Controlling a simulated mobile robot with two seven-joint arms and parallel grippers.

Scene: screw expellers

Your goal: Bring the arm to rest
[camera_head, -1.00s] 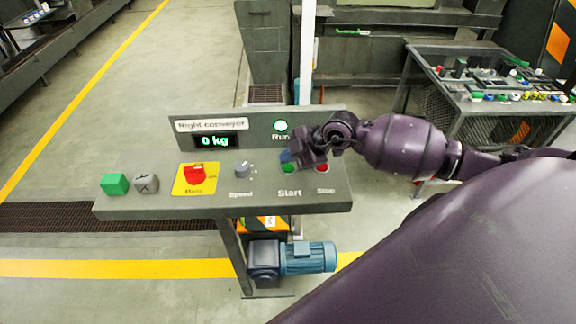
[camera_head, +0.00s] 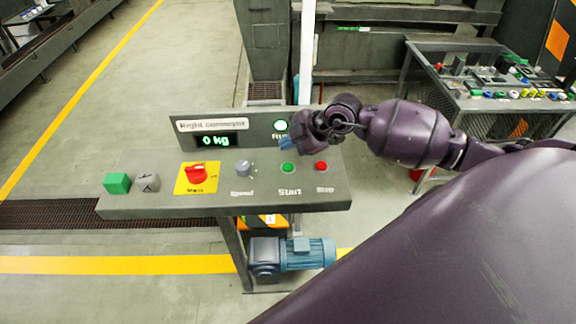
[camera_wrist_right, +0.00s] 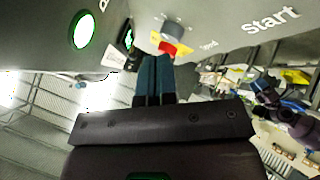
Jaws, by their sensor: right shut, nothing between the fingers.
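My right gripper (camera_head: 287,145) is in front of the upright panel of the right conveyor's control desk (camera_head: 225,204), just above the green Start button (camera_head: 288,168). Its blue fingers (camera_wrist_right: 153,78) are shut and hold nothing. The red Stop button (camera_head: 321,166) is uncovered to the right. The green Run lamp (camera_head: 281,126) is lit and also shows in the right wrist view (camera_wrist_right: 83,29). The display (camera_head: 215,140) reads 0 kg. My left gripper is not in view.
On the desk are a red main switch (camera_head: 196,174) on a yellow plate, a grey speed knob (camera_head: 243,167), a green cube (camera_head: 117,183) and a grey cube (camera_head: 148,182). A cluttered table (camera_head: 440,101) stands at the right behind my arm. The floor at left is clear.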

